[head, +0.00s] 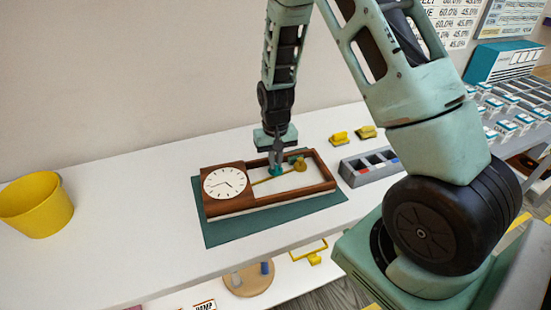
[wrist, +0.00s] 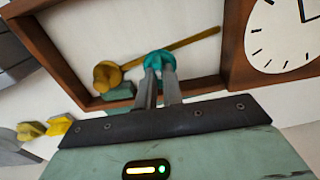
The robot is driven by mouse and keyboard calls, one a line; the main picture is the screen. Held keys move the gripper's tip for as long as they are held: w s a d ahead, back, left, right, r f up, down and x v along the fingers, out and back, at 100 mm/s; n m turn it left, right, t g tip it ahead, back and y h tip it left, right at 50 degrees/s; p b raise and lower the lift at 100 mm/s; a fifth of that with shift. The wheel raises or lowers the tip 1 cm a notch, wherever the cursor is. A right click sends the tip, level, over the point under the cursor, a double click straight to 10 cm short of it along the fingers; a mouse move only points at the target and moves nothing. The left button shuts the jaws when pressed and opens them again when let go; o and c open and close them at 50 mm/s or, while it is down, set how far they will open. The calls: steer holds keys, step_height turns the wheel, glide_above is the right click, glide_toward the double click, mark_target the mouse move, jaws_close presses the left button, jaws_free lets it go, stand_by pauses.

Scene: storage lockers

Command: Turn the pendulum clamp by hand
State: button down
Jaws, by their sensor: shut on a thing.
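A wooden clock (head: 268,190) lies flat on a green mat (head: 225,233), its white dial (head: 228,183) at the left and an open case at the right. Inside the case lies a brass pendulum (head: 297,163), its rod running toward the dial; it also shows in the wrist view (wrist: 107,76). A teal clamp (wrist: 159,61) sits by the rod. My gripper (head: 277,168) points down into the case and is shut on the teal clamp, its two fingers (wrist: 161,82) close together. The gripper hides part of the clamp in the head view.
A yellow bucket (head: 36,204) stands at the left of the white bench. A grey compartment tray (head: 368,167) and two yellow pieces (head: 340,137) lie right of the clock. The case walls rise around my fingers.

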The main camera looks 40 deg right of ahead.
steer(key=m+p, duration=0.1)
steer(key=m, duration=0.3)
steer(key=shift+r+m, duration=0.15)
steer(key=shift+m, duration=0.15)
steer(key=m+p, duration=0.2)
steer(key=m, duration=0.2)
steer(key=shift+m, duration=0.3)
steer(key=m+p, duration=0.2)
steer(key=m, duration=0.2)
steer(key=shift+m, duration=0.3)
steer(key=shift+m+p, duration=0.9)
steer(key=shift+m, duration=1.2)
steer(key=c, duration=1.5)
jaws_free()
